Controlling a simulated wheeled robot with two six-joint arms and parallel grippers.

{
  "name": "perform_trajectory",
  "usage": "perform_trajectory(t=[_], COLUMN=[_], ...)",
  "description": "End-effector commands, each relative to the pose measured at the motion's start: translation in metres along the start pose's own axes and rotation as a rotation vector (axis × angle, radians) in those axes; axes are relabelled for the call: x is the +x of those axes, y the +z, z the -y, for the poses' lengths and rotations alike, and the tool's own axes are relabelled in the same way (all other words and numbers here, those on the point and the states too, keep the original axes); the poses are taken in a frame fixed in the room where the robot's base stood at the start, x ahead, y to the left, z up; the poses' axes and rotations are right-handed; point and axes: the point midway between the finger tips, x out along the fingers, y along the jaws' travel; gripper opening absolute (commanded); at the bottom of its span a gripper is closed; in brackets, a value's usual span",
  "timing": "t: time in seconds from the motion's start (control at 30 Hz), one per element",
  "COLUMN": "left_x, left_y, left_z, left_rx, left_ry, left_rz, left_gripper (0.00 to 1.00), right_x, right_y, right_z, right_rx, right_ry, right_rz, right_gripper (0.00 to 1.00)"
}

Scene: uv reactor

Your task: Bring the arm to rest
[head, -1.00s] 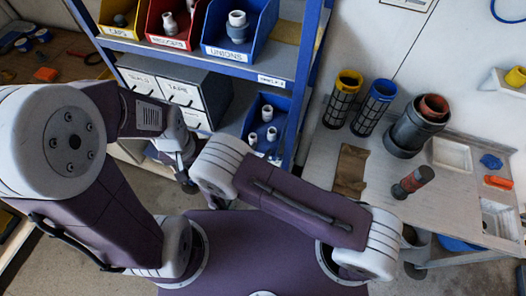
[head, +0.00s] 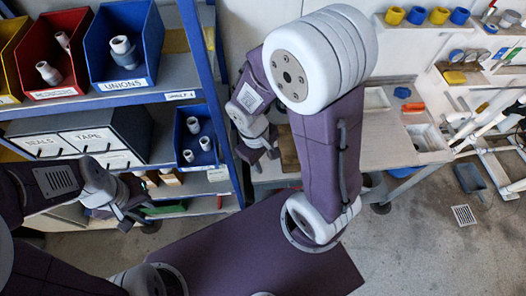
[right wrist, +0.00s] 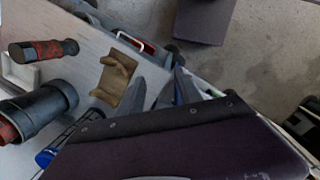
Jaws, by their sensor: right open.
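My right arm rises in the middle of the head view, with its elbow bent high. Its gripper (head: 262,152) hangs pointing down in front of the workbench, beside the blue shelf post. In the right wrist view the gripper's grey fingers (right wrist: 165,88) stand apart with nothing between them. My left arm comes in from the left edge, and its gripper (head: 132,212) is low in front of the shelf. The left fingers are small and partly dark, so their opening is unclear. I see nothing held in either gripper.
The blue shelf holds a red bin (head: 55,60), a blue unions bin (head: 125,45) and labelled drawers (head: 75,135).

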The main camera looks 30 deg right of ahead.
Motion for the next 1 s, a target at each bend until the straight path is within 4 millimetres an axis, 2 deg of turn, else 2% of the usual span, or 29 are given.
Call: perform_trajectory(t=[0.03,0.1,0.17,0.47,0.57,0.7,0.77,1.0], left_x=[0.0,0.0,0.0,0.001,0.019,0.065,0.077,0.068], left_y=[0.0,0.0,0.0,0.0,0.002,0.007,0.008,0.007], left_z=[0.0,0.0,0.0,0.0,0.001,0.001,0.002,0.001], left_rx=[0.0,0.0,0.0,0.0,0.0,0.0,0.0,0.0], left_ry=[0.0,0.0,0.0,0.0,0.0,0.0,0.0,0.0], left_rz=[0.0,0.0,0.0,0.0,0.0,0.0,0.001,0.0], left_gripper=[0.32,0.32,0.32,0.32,0.32,0.32,0.32,0.32], right_x=[-0.009,-0.018,-0.022,-0.022,-0.005,0.041,0.052,0.044], right_y=[0.001,-0.001,-0.003,-0.004,-0.005,-0.01,-0.011,-0.011], right_z=[-0.004,-0.008,-0.01,-0.011,-0.009,-0.004,-0.003,-0.003], right_rx=[0.157,0.309,0.384,0.419,0.418,0.416,0.416,0.415], right_ry=[-0.047,-0.092,-0.113,-0.124,-0.123,-0.123,-0.123,-0.123], right_rz=[-0.07,-0.141,-0.175,-0.189,-0.189,-0.188,-0.188,-0.188], right_gripper=[0.42,0.42,0.42,0.42,0.42,0.42,0.42,0.42])
